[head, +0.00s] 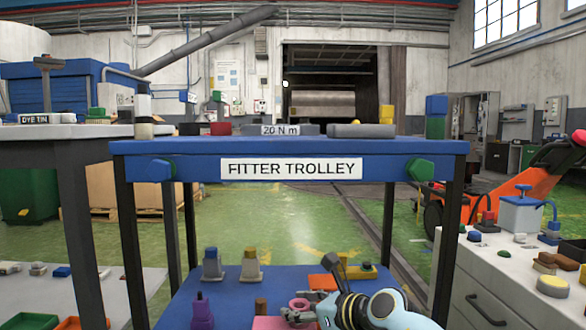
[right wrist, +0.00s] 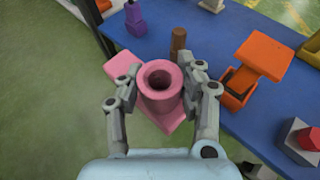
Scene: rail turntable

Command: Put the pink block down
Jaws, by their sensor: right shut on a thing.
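The pink block (right wrist: 161,103), a rounded piece with a round hole in its top, is between the two fingers of my right gripper (right wrist: 161,92) in the right wrist view. The gripper is shut on it. In the head view the pink block (head: 298,304) shows at the tip of my right gripper (head: 303,313), over the trolley's lower blue shelf. A flat pink square (right wrist: 118,66) lies beneath it, and it also shows in the head view (head: 268,323). I cannot tell whether the block touches the square. My left gripper is not in view.
On the lower blue shelf (head: 222,290) stand a purple piece (head: 202,312), a brown peg (right wrist: 178,42) and an orange piece (right wrist: 265,55). A red-topped grey block (right wrist: 303,142) is at the right. The trolley's upper shelf (head: 290,147) and legs frame the space above.

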